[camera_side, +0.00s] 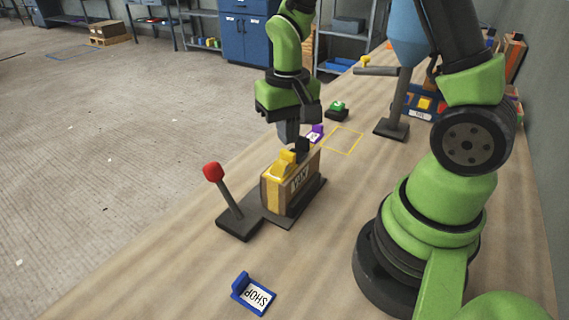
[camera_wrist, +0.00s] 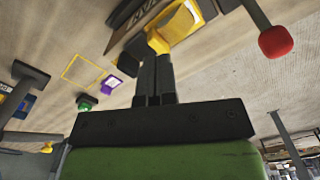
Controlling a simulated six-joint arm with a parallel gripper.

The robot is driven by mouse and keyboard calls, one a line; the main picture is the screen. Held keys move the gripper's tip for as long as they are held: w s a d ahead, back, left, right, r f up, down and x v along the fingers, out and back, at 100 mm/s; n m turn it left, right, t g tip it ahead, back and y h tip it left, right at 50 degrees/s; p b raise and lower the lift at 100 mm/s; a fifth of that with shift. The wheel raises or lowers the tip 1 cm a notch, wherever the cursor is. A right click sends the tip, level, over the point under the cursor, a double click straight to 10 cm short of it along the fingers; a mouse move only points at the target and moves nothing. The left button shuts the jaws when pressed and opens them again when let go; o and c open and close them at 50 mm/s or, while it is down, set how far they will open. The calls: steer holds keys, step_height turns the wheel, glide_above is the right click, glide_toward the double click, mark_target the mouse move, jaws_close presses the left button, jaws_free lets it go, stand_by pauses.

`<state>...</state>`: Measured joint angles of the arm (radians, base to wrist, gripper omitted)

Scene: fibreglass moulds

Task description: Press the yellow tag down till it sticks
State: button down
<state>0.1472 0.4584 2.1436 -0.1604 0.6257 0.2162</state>
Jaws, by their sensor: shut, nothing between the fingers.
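The yellow tag (camera_side: 284,164) sits on top of a narrow wooden block with a label on its side (camera_side: 272,190), which stands on a dark base plate. In the wrist view the yellow tag (camera_wrist: 180,25) shows beyond the fingertips, with a pale face and a yellow edge. My gripper (camera_side: 289,140) is shut and empty, pointing down close above the tag's far end. In the wrist view my gripper (camera_wrist: 157,60) has its fingers together, their tips by the tag's yellow edge. I cannot tell whether they touch it.
A red-knobbed lever (camera_side: 213,173) stands left of the block. A blue SHOP tag (camera_side: 253,294) lies in front. A purple tag (camera_side: 316,133), a green button (camera_side: 337,108) and a yellow outlined square (camera_side: 343,140) are behind. The bench right of the block is clear.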

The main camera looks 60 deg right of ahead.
mark_target(287, 152)
steer(key=shift+f, duration=1.2)
stand_by(1.2)
steer(key=shift+r, duration=3.55)
steer(key=shift+a+r, duration=0.1)
steer(key=shift+r, duration=0.2)
steer(key=s+a+r+n+t+y, duration=0.2)
steer(key=s+a+r+t, duration=0.4)
steer(key=s+r, duration=0.5)
steer(key=shift+s+a+r+t, duration=0.2)
steer(key=shift+s+r+t, duration=0.05)
steer(key=shift+t, duration=0.35)
